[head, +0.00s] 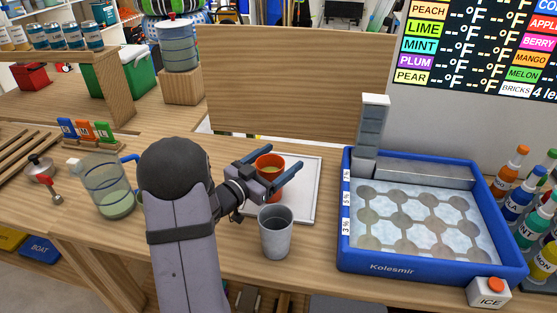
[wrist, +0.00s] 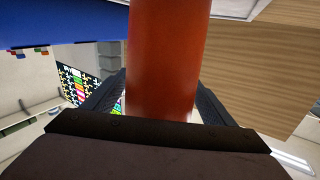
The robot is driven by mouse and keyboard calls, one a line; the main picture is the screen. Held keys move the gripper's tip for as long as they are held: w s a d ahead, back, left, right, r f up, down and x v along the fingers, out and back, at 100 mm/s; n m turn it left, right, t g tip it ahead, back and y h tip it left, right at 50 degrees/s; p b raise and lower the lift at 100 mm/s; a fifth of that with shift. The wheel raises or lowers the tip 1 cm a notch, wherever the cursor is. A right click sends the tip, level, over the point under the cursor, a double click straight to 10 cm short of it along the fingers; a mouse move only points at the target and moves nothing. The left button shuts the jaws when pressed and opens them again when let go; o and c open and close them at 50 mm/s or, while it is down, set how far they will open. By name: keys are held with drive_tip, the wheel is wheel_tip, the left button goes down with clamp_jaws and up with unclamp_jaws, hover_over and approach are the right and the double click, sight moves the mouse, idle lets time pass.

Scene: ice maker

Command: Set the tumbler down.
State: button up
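In the wrist view the tumbler (wrist: 166,60) fills the space between the fingertips, with one finger of my gripper (wrist: 162,88) against each side. The gripper looks shut on it. A grey, empty-looking cup (head: 276,238) stands on the counter just in front of the gripper.
A blue ice maker (head: 432,270) stands to the right, with an ice button box (head: 489,292) and syrup bottles (head: 531,200) beyond. A glass pitcher (head: 108,187) is left of my arm. A wooden panel (head: 295,80) rises behind the tray. The tray's right part is clear.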

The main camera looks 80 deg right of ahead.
sight(260, 172)
drive_tip(key=shift+r, duration=0.15)
drive_tip(key=b+v, duration=0.1)
drive_tip(key=v, duration=1.1)
idle(0.3)
